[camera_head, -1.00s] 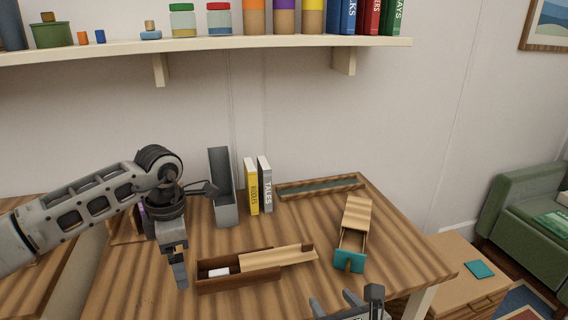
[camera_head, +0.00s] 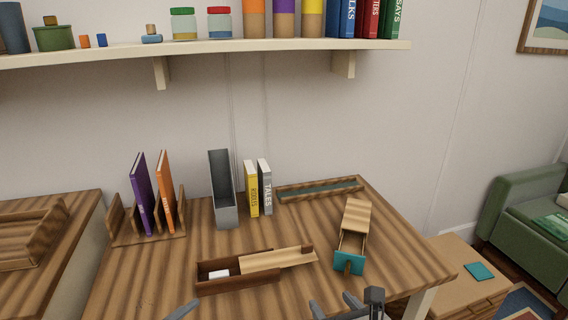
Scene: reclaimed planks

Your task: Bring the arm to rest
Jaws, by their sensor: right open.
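My right gripper (camera_head: 347,303) shows at the bottom edge, right of centre. Its fingers are apart with nothing between them, in front of the table. A grey part of my left arm, likely the left gripper (camera_head: 181,310), just enters at the bottom edge, left of centre. Most of it is cut off by the frame, so its jaws cannot be read.
An open wooden box (camera_head: 215,283) with a sliding lid (camera_head: 275,259) lies near the front. A small case with a teal-fronted drawer (camera_head: 349,263) is to the right. A book rack (camera_head: 125,238), grey holder (camera_head: 224,212), two upright books (camera_head: 258,190) and shallow tray (camera_head: 320,189) stand behind.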

